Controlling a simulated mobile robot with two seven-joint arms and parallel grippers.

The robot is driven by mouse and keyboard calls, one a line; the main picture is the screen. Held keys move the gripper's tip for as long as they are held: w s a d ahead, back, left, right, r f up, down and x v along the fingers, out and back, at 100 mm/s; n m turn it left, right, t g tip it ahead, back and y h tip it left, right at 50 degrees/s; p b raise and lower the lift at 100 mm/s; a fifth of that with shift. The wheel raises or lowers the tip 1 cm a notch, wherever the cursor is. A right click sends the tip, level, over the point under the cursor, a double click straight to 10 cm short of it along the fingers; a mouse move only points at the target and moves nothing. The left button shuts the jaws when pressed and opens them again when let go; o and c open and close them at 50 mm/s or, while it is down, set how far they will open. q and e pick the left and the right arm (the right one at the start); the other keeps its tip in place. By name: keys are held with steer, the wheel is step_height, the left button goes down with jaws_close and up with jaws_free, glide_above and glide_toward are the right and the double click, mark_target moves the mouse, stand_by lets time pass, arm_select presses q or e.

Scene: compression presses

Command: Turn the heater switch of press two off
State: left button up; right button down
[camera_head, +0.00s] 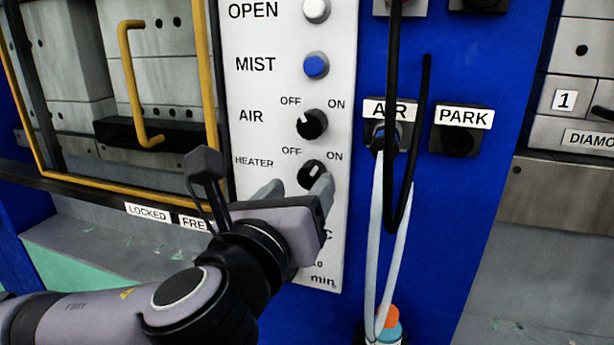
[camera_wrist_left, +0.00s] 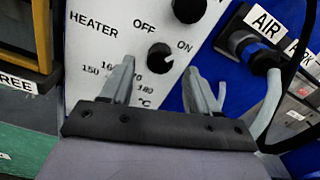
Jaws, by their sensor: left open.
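The heater switch (camera_head: 312,174) is a round black knob on the white control panel (camera_head: 262,90), under the OFF and ON labels. Its white mark points up and right, towards ON. It also shows in the left wrist view (camera_wrist_left: 160,57). My left gripper (camera_head: 296,188) is open and in front of the panel, just below the switch. In the left wrist view (camera_wrist_left: 158,75) the knob appears between the two fingertips, one on each side. The right fingertip overlaps the knob's lower edge in the head view; I cannot tell whether it touches. My right gripper is not in view.
The AIR knob (camera_head: 312,125) sits just above the heater switch, its mark towards OFF. A blue button (camera_head: 316,66) is higher up. Black and pale hoses (camera_head: 424,110) hang right of the panel. A yellow-framed guard door (camera_head: 128,70) is at left.

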mark_target(307, 180)
arm_select(q)
steer(key=shift+x, duration=1.9)
steer(key=c, duration=1)
steer(key=shift+c, duration=0.2)
steer(key=shift+n, duration=0.3)
steer(key=n+p, duration=0.1)
steer(key=n, duration=0.4)
steer(key=shift+n, duration=0.3)
steer(key=n+p, duration=0.1)
steer(key=n, duration=0.4)
steer(key=shift+n, duration=0.3)
